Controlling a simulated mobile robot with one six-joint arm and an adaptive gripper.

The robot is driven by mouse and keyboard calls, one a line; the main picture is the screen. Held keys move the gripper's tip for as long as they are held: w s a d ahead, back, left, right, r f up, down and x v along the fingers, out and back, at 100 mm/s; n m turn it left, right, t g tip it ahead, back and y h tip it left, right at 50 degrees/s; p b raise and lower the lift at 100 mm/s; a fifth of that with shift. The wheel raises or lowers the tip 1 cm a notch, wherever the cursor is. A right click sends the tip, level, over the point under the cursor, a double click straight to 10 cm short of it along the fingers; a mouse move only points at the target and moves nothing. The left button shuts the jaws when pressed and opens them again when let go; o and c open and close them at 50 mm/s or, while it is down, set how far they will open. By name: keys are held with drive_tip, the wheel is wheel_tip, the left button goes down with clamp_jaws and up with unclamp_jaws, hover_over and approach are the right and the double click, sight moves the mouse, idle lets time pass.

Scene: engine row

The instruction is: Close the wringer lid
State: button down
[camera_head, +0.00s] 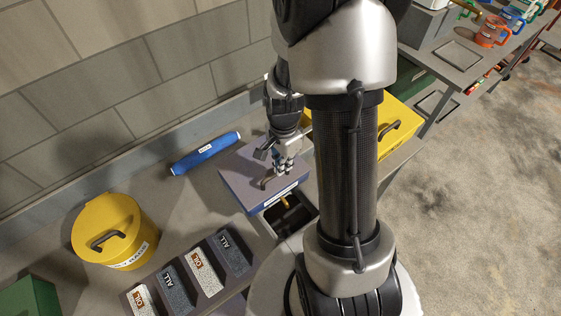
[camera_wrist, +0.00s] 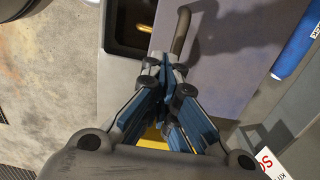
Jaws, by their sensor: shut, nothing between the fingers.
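A flat purple-grey lid (camera_head: 245,172) with a blue, labelled front edge and a dark bar handle (camera_head: 268,183) lies behind a dark open compartment (camera_head: 290,216); I take it for the wringer lid. A small yellow thing (camera_head: 285,202) shows inside the compartment. My gripper (camera_head: 284,172) points down over the lid, near the handle. In the wrist view, the lid (camera_wrist: 215,75), its handle (camera_wrist: 181,32) and the compartment (camera_wrist: 128,42) show beyond my gripper (camera_wrist: 165,72). The fingers are shut and empty, close to the handle's end; I cannot tell whether they touch it.
A blue roll (camera_head: 206,153) lies by the wall, left of the lid. A yellow lidded can (camera_head: 113,230) and several labelled pads (camera_head: 202,271) stand at left. A yellow box (camera_head: 397,122) with a handle is partly hidden behind my arm. Open floor (camera_head: 480,220) lies at right.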

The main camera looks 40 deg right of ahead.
wheel_tip(320, 180, up, 12)
drive_tip(key=s+p, duration=0.2)
drive_tip(key=shift+f, duration=0.2)
drive_tip(key=shift+s, duration=0.1)
drive_tip(key=s+a+r+n+t+b, duration=0.2)
drive_tip(key=s+a+n+b, duration=0.3)
drive_tip(key=n, duration=0.3)
drive_tip(key=s+a+r+n+t+b, duration=0.1)
drive_tip(key=s+a+n+t+b, duration=0.2)
drive_tip(key=s+a+n+b, duration=0.2)
drive_tip(key=a+n+b, duration=0.2)
drive_tip(key=a+n, duration=0.1)
drive_tip(key=n, duration=0.1)
drive_tip(key=shift+a+r+n+b, duration=0.25)
drive_tip(key=shift+r+n+b, duration=0.05)
drive_tip(key=shift+r, duration=0.05)
